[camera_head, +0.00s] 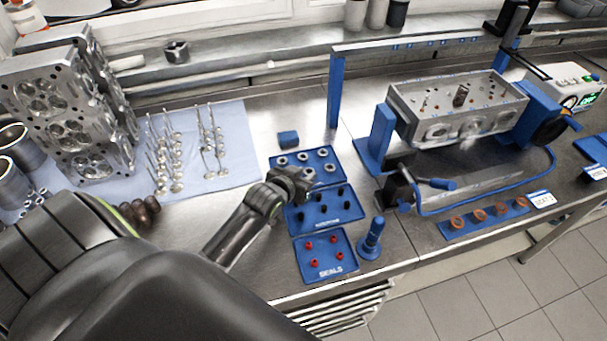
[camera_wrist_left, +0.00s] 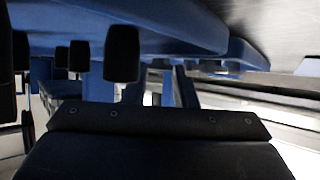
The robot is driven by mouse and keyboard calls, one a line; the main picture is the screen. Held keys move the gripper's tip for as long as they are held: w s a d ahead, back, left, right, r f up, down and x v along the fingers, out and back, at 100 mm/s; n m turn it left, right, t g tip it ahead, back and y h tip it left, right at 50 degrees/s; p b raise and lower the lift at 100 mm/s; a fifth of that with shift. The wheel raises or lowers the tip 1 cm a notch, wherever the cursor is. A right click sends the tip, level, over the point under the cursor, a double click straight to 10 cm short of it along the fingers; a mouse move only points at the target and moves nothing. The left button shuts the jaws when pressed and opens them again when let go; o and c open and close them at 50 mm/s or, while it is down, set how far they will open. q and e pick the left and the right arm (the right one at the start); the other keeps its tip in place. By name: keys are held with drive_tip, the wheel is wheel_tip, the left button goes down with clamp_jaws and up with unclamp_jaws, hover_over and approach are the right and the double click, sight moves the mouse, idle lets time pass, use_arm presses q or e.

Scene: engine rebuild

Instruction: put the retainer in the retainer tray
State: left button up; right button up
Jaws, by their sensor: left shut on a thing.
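My left gripper (camera_head: 293,181) reaches in over the near edge of the upper blue tray (camera_head: 334,178), where it meets the middle blue tray (camera_head: 355,212). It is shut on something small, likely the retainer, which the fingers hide. The upper tray holds several grey rings that look like retainers (camera_head: 323,153); its label is covered. The middle tray holds several black pieces (camera_head: 322,210); its label is too small to read. In the left wrist view, black pieces (camera_wrist_left: 122,53) and a blue tray surface (camera_wrist_left: 190,25) are close to the gripper. My right gripper is not in view.
A blue SEALS tray (camera_head: 318,243) with red seals lies in front, beside an upright blue tool (camera_head: 371,238). A small blue block (camera_head: 288,138) stands behind the trays. Valves (camera_head: 172,150) stand on a cloth at left; an engine head (camera_head: 457,112) sits in a blue stand at right.

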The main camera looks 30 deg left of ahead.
use_arm(q)
drive_tip(key=o, duration=1)
drive_tip(key=shift+f, duration=0.1)
drive_tip(key=shift+c, duration=0.2)
drive_tip(key=shift+s, duration=0.1)
drive_tip(key=b+v, duration=0.1)
drive_tip(key=v, duration=1.1)
